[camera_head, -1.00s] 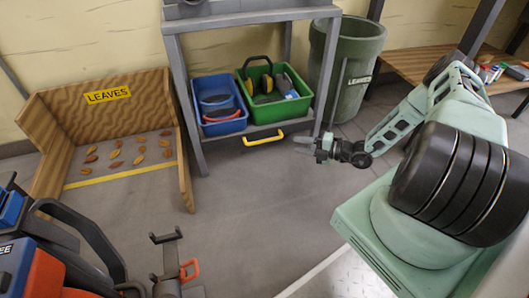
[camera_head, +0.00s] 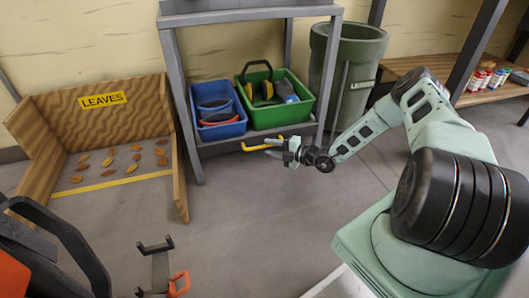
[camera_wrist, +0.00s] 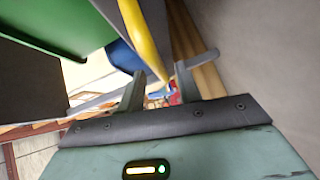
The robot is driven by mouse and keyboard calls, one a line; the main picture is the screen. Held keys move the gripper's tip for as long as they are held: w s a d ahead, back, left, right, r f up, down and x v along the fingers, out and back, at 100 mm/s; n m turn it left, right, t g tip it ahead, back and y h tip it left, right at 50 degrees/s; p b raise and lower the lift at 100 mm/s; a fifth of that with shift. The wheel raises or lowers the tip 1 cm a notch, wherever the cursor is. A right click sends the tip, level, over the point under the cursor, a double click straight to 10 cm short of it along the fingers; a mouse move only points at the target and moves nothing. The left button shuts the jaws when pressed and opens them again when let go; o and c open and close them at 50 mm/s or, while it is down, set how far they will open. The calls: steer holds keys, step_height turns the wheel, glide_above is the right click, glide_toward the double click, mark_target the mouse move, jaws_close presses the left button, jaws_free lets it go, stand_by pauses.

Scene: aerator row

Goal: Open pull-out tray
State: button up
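The grey pull-out tray (camera_head: 222,145) sits low in the metal rack and looks closed. Its yellow bar handle (camera_head: 252,148) sticks out at the front. My gripper (camera_head: 275,147) is at the right part of the handle, its fingers pointing left toward it. In the wrist view the yellow handle (camera_wrist: 143,35) runs down between my two spread fingers (camera_wrist: 158,88). The fingers look open, with gaps beside the bar; whether one touches it I cannot tell. The right end of the handle is partly hidden by my gripper in the head view.
A blue bin (camera_head: 217,112) and a green bin (camera_head: 283,101) with tools stand on the tray. A green waste barrel (camera_head: 350,75) stands right of the rack. A wooden leaves bay (camera_head: 95,85) stands left. The floor before the tray is clear.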

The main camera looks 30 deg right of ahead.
mark_target(267, 146)
steer(key=shift+b+x, duration=0.55)
steer(key=shift+x, duration=1.1)
jaws_close()
steer(key=shift+s, duration=0.15)
